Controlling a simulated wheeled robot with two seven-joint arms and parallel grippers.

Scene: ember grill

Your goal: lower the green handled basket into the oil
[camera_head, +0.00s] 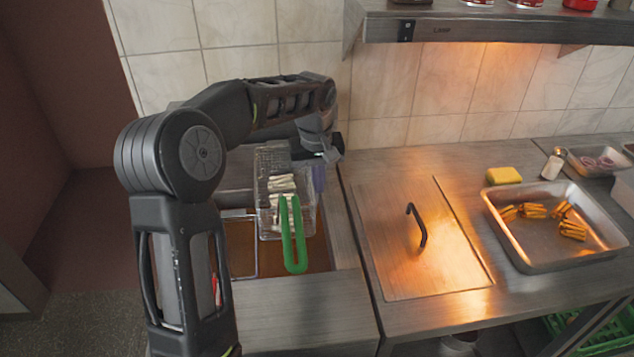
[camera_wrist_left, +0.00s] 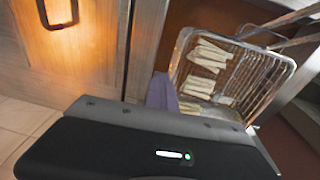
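The wire basket (camera_head: 275,185) with the green handle (camera_head: 293,235) is over the fryer, with several pale sticks of food in it. It also shows in the left wrist view (camera_wrist_left: 222,80), its mesh and sticks clear but its green handle out of sight. Brown oil (camera_head: 312,258) shows around and below it; I cannot tell how far the basket is from the oil. My left gripper (camera_head: 319,178) points down beside the basket's right side, near its back. A purple-grey finger shows in the left wrist view (camera_wrist_left: 160,92); its grip is hidden. My right gripper is out of view.
Another wire frame (camera_head: 240,242) lies at the fryer's left. A steel lid with a black handle (camera_head: 418,225) covers the counter to the right. Beyond it are a steel tray (camera_head: 545,262) with browned pieces, a yellow sponge (camera_head: 503,175) and a shaker (camera_head: 553,164). A shelf (camera_head: 500,28) overhangs behind.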

